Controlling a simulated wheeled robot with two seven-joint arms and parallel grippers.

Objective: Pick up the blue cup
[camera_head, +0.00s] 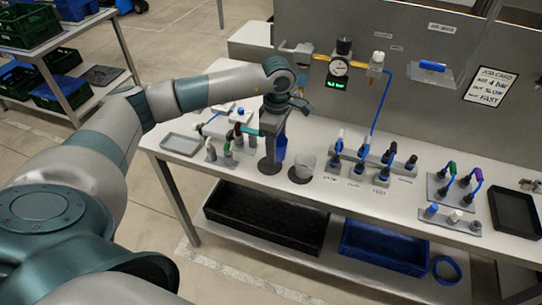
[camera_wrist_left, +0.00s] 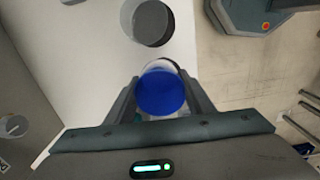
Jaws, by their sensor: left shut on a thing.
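The blue cup (camera_head: 281,147) stands near the front edge of the white bench in the head view, partly hidden behind my left gripper. My left gripper (camera_head: 273,150) reaches down to it from above. In the left wrist view the blue cup (camera_wrist_left: 160,92) lies between the two fingers of my left gripper (camera_wrist_left: 161,98), which are shut on it. A dark round coaster (camera_head: 268,167) shows below the cup; I cannot tell whether the cup touches it. My right gripper is not in view.
Small bottles (camera_head: 228,152) and a grey tray (camera_head: 181,144) are to the left. Racks of hoses (camera_head: 372,160) stand further right. A gauge (camera_head: 338,68) hangs behind. Crates (camera_head: 266,220) sit on the shelf below.

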